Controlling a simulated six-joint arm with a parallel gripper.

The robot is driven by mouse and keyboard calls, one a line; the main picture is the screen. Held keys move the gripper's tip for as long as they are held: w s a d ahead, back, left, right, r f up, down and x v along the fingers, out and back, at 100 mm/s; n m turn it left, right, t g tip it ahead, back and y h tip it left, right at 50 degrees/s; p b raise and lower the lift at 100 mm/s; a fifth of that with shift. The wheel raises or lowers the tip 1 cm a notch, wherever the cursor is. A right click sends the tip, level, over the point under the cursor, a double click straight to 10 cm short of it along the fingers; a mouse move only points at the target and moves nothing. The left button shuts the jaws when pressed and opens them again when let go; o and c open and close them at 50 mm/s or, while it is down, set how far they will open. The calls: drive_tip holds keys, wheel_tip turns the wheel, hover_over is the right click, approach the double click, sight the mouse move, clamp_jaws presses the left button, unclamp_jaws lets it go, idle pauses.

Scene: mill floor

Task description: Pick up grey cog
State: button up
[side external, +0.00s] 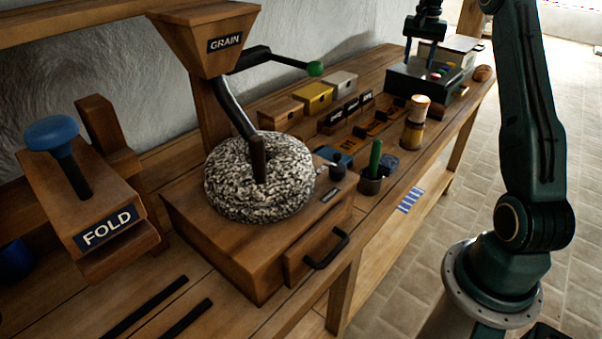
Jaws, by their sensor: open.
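I cannot make out a grey cog for certain in the side external view. My gripper (422,48) is at the top right, pointing down over a dark tray (425,92) at the far end of the bench. It is open, and it hides part of the tray. I see nothing held between the fingers.
The grain mill's round speckled stone (225,190) stands mid-bench, with a green-knobbed crank (315,69). Behind are small wooden, yellow (313,97) and grey boxes (342,82). A brown-and-cream cylinder (414,125) and a cup with a green handle (372,182) stand near the front edge.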

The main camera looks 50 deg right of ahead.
drive_tip(key=s+d+f+m, duration=0.2)
drive_tip(key=s+d+f, duration=0.1)
drive_tip(key=d+f, duration=0.2)
drive_tip(key=shift+s+d+f, duration=0.15)
drive_tip(key=shift+s+d, duration=0.05)
drive_tip(key=shift+d, duration=0.75)
drive_tip(key=shift+f, duration=0.1)
drive_tip(key=shift+f, duration=4.2)
drive_tip(key=shift+w+f, duration=0.2)
drive_tip(key=shift+f, duration=2.4)
clamp_jaws()
drive_tip(key=shift+r, duration=0.15)
